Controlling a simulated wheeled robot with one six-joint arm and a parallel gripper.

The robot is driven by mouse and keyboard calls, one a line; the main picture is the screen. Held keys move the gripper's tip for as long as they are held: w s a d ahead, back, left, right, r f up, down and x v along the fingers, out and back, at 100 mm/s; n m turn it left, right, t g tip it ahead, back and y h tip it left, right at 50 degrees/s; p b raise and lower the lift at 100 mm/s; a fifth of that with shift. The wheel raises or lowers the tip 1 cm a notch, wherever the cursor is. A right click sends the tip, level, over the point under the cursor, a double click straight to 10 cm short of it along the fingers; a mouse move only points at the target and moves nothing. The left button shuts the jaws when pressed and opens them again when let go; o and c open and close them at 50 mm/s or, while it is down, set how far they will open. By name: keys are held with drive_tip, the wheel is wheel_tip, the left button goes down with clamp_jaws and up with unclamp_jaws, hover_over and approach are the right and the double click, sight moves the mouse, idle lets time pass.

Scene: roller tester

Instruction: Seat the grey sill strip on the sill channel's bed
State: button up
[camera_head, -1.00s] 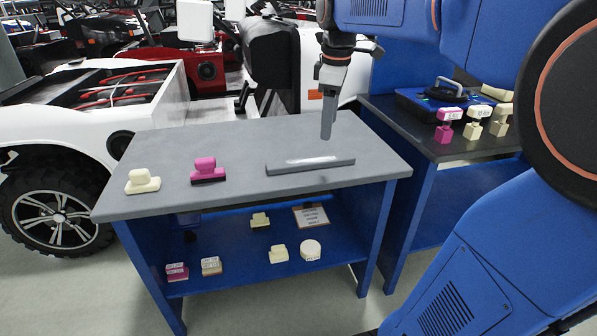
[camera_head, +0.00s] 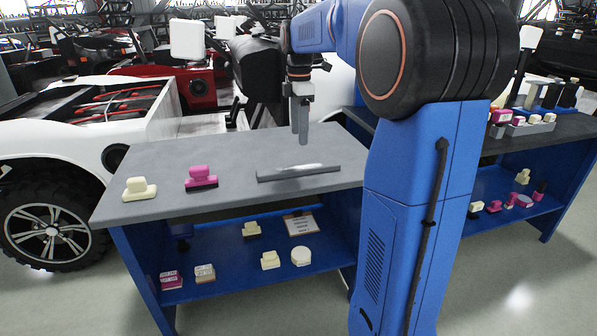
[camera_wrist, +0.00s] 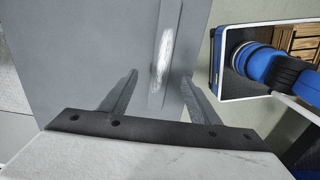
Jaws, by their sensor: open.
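A long grey bar (camera_head: 298,173) with a pale shiny streak on top lies flat on the grey bench top (camera_head: 235,165), right of its middle. In the wrist view the bar (camera_wrist: 168,28) runs lengthwise between the fingers. I see only this one bar and cannot tell whether it is the sill strip, the sill channel, or both together. My gripper (camera_head: 301,138) points down above and behind the bar in the head view. In the wrist view its two fingers (camera_wrist: 160,78) stand apart, one on each side of the bar, with nothing visibly held.
A cream block (camera_head: 139,189) and a magenta block (camera_head: 200,178) stand left on the bench. Several small parts lie on the blue shelf (camera_head: 210,245) below. A second bench (camera_head: 560,130) with more parts is at right. A white vehicle (camera_head: 60,150) stands left.

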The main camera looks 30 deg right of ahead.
hover_over(299, 167)
wheel_tip(299, 167, down, 6)
drive_tip(key=shift+w+d+f, duration=0.1)
drive_tip(key=shift+w, duration=0.05)
drive_tip(key=shift+f, duration=2.6)
drive_tip(key=shift+c, duration=0.7)
drive_tip(key=c, duration=1.1)
drive_tip(key=shift+o, duration=0.2)
wheel_tip(299, 167, up, 10)
